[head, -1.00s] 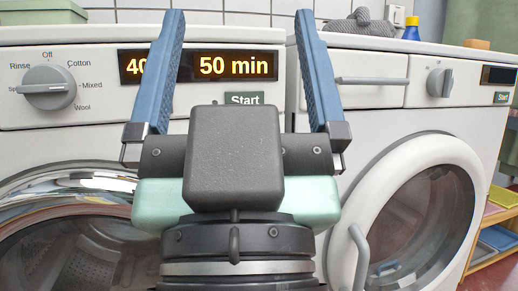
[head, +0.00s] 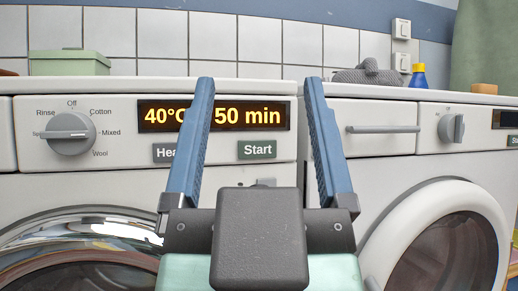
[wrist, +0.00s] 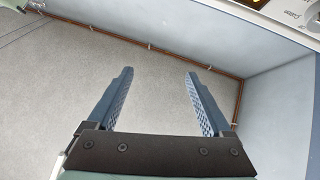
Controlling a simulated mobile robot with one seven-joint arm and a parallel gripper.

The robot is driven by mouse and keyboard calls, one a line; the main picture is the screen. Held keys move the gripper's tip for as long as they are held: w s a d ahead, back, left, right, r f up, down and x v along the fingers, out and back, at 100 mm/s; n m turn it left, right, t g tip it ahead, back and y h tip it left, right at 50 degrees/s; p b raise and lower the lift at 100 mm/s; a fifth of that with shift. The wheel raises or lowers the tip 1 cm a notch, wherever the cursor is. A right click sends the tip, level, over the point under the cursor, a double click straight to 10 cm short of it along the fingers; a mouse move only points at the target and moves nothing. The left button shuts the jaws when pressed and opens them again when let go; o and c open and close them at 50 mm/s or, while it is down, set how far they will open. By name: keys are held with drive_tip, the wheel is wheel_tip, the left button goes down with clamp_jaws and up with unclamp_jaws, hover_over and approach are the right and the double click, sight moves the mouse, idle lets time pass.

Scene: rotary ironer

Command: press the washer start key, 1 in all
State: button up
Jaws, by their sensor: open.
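The front-left machine (head: 60,175) is white, with a dial (head: 70,133) marked Off, Cotton, Mixed, Wool and Rinse, and a lit display (head: 214,116) reading 40°C and 50 min. Below the display is a dark Start key (head: 257,150) with white lettering. It shows unobstructed between my two fingers in the head view. A second key (head: 166,153), beginning "Hea", is partly covered by my left finger. My gripper (head: 259,82) is open and empty with blue fingers pointing up in the picture. It also shows open in the wrist view (wrist: 158,73).
A second white machine (head: 375,165) stands to the right, with a drawer handle, a dial and its own small Start key (head: 513,141) at the picture edge. A green box (head: 70,62), a grey folded item (head: 368,75) and a blue bottle (head: 418,77) stand on top.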

clamp_jaws()
idle(1.4)
